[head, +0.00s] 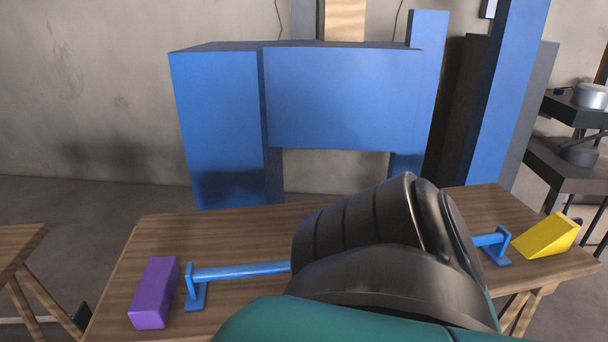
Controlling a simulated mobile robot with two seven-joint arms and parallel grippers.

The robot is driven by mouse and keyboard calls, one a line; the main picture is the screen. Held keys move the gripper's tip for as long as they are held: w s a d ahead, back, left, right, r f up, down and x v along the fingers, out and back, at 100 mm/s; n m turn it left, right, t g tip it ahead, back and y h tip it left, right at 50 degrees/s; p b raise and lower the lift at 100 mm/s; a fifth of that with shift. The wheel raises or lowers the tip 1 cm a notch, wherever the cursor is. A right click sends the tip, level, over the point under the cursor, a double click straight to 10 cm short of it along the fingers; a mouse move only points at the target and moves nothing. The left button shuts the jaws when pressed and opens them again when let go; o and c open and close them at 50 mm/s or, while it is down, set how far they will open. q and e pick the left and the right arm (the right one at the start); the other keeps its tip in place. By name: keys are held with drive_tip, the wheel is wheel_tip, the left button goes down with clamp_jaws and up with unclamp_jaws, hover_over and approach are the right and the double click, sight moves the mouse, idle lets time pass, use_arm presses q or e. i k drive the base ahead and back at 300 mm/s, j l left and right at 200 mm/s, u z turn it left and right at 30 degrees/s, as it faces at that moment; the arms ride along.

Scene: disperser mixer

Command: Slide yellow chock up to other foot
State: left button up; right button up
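The yellow chock (547,237), a wedge, lies on the wooden table near its right end. Its thin edge points left toward the right foot (497,250) of a blue bar (240,271). The chock is very close to this foot; I cannot tell if they touch. The bar's left foot (195,292) stands near the table's left end, with a purple block (155,292) close on its left. A large dark and teal arm link of mine hides the middle of the bar. Neither of my grippers shows.
The wooden table (225,230) is bare behind the bar on the left. A big blue machine frame (340,95) stands behind it. Another wooden table (18,245) is at far left, and a dark stand with metal pots (590,96) at far right.

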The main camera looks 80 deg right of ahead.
sight(555, 234)
drive_tip(key=z, duration=3.95)
drive_tip(key=l+u, duration=0.1)
drive_tip(key=u, duration=0.3)
drive_tip(key=l+u, duration=0.1)
drive_tip(key=u, duration=0.35)
drive_tip(key=i+l+u, duration=0.1)
drive_tip(key=u, duration=0.3)
drive_tip(key=l+u, duration=0.35)
drive_tip(key=k+l+u, duration=0.15)
drive_tip(key=l+u, duration=0.15)
drive_tip(key=l, duration=0.2)
drive_tip(key=l+u, duration=0.1)
drive_tip(key=l, duration=0.2)
drive_tip(key=k+l+u, duration=0.1)
drive_tip(key=l, duration=0.2)
drive_tip(key=k+l+u, duration=0.1)
drive_tip(key=l, duration=0.2)
